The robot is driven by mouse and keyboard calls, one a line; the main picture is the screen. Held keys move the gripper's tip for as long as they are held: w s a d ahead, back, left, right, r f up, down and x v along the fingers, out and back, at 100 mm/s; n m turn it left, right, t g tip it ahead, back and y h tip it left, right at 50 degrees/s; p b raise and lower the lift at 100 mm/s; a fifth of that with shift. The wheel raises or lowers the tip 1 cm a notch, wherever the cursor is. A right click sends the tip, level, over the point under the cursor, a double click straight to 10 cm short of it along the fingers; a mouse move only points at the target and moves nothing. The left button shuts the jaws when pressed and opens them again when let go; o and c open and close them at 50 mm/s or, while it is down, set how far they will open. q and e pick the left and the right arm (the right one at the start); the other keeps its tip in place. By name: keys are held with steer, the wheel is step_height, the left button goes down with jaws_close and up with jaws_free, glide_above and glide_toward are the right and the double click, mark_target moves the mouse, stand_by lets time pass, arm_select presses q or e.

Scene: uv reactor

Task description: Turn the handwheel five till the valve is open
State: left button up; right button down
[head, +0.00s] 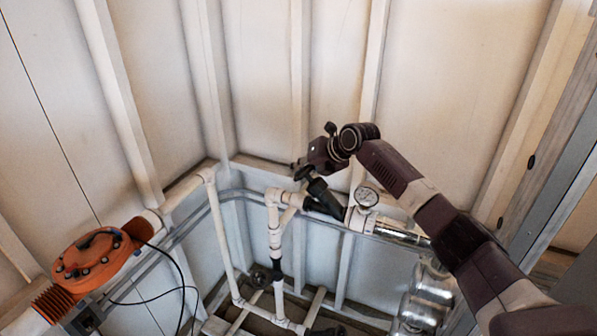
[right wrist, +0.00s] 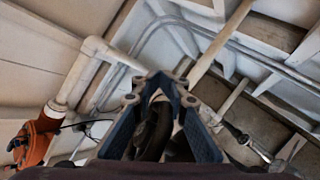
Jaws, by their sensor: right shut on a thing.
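My right gripper (head: 304,172) reaches in from the right and is shut beside the white pipework, just above a black valve body (head: 325,199). In the right wrist view, the two fingers (right wrist: 160,92) come together around a dark rounded part (right wrist: 152,132), which looks like the rim of a handwheel. In the head view that wheel is mostly hidden by the gripper. No label or number can be read, and the valve's opening cannot be told. My left gripper is not in view.
A pressure gauge (head: 367,196) and a silver pipe (head: 402,236) are close to my right arm. An orange unit (head: 98,256) with black cables is at the left. Another black handwheel (head: 262,277) is lower down. Pale ribbed walls enclose the corner.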

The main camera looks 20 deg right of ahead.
mark_target(304, 172)
steer(key=shift+r+b, duration=0.15)
steer(key=shift+b, duration=0.25)
stand_by(0.8)
steer(key=c, duration=2)
jaws_free()
steer(key=shift+a, duration=0.1)
steer(key=shift+o, duration=0.2)
steer(key=shift+s, duration=0.1)
steer(key=shift+v, duration=3.65)
